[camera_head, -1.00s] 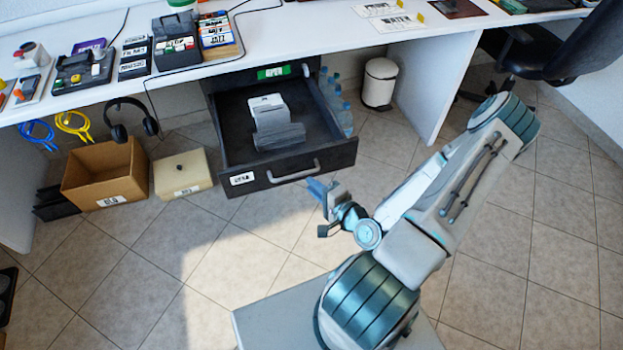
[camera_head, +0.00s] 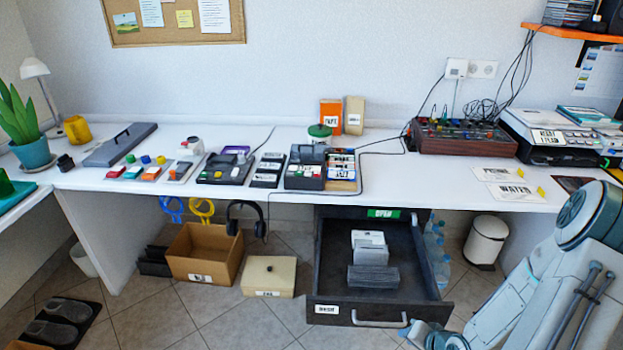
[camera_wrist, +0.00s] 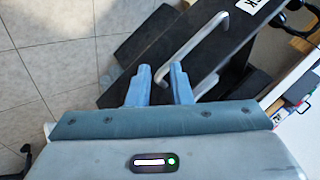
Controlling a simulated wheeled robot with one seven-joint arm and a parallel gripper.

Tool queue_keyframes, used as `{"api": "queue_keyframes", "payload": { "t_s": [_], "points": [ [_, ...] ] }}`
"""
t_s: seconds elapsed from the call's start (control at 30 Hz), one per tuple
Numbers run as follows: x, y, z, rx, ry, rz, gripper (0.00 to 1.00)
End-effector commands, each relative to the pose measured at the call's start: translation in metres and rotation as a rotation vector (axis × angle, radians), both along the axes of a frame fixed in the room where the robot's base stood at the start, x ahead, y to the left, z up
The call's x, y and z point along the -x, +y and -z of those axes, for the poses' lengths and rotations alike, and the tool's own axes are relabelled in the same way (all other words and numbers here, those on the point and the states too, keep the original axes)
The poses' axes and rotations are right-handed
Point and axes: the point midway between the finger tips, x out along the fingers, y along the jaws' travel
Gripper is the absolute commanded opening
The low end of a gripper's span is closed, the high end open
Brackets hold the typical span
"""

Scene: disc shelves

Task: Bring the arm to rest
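In the head view only a bluish part of the arm's end shows at the bottom edge, close to the open drawer's front; the fingertips are not clear there. The dark drawer (camera_head: 330,262) is pulled out under the desk and holds pale and grey stacked items (camera_head: 372,277). Its handle (camera_wrist: 190,42) lies beyond the fingers in the wrist view, apart from them.
The white desk (camera_head: 440,190) carries small boxes, a mixer-like device (camera_head: 465,138) and a printer (camera_head: 550,140). Below stand a cardboard box (camera_head: 200,270), a beige box (camera_head: 268,277) and a white bin (camera_head: 486,240). Tiled floor is bare to the lower left of the drawer.

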Motion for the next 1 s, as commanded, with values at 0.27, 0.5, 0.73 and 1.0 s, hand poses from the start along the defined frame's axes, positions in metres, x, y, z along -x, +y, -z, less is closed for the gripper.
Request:
{"api": "queue_keyframes", "payload": {
  "t_s": [0.27, 0.5, 0.73, 1.0],
  "points": [
    [-0.004, -0.018, -0.065, 0.275, 0.116, -0.113, 0.19],
    [-0.003, -0.022, -0.129, 0.450, 0.199, -0.171, 0.19],
    [0.005, -0.012, -0.198, 0.561, 0.255, -0.213, 0.19],
    [0.028, 0.016, -0.277, 0.617, 0.297, -0.266, 0.19]
  ]
}}
